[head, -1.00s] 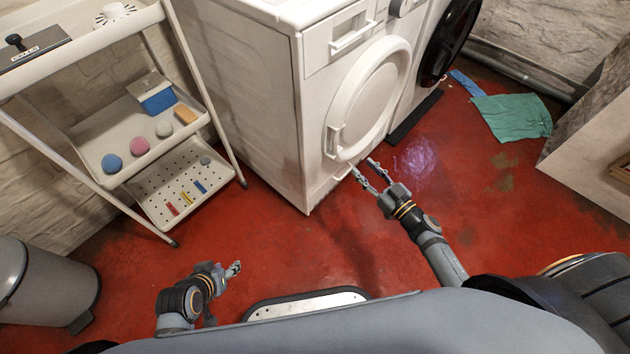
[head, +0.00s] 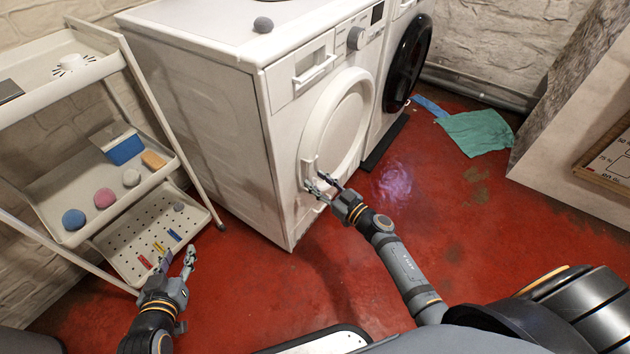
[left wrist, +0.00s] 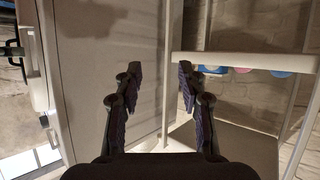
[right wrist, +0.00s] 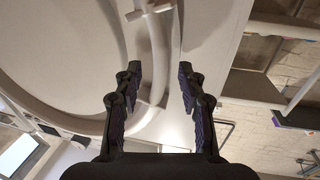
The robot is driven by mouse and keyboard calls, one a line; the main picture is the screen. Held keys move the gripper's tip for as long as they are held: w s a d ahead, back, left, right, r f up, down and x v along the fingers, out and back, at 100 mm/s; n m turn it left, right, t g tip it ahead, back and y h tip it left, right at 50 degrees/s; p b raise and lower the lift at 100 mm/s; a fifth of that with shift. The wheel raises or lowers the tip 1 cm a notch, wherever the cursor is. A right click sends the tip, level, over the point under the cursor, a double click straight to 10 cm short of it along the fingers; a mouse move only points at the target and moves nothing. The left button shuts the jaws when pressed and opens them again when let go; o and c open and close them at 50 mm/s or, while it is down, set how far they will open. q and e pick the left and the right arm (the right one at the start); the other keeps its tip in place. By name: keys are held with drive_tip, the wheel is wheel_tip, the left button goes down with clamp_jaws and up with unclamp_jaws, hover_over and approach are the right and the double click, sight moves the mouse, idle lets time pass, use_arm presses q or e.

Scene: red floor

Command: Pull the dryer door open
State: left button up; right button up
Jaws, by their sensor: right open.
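The dryer (head: 215,110) is the white machine at upper centre in the head view. Its round white door (head: 340,115) looks shut, with a handle (head: 309,172) on its left edge. In the right wrist view the door's curved rim and handle (right wrist: 157,75) lie ahead of and between the fingers. My right gripper (head: 325,184) is open at the handle; contact cannot be told. It also shows open in its wrist view (right wrist: 158,85). My left gripper (head: 176,258) is open and empty, low beside the cart; its wrist view shows its fingers apart (left wrist: 157,85).
A white cart (head: 105,200) with several small items on its shelves stands left, close to my left gripper. A machine with a black door (head: 408,62) stands right of the dryer. A green cloth (head: 475,133) lies on the red floor. Floor before the dryer is clear.

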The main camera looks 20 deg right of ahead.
use_arm(q)
drive_tip(key=r, duration=0.1)
drive_tip(key=w+r+t, duration=0.1)
drive_tip(key=r, duration=0.1)
drive_tip(key=shift+w+r+t, duration=0.15)
drive_tip(key=shift+w+t, duration=0.15)
use_arm(e)
drive_tip(key=shift+x, duration=0.8)
drive_tip(key=shift+c, duration=0.3)
clamp_jaws()
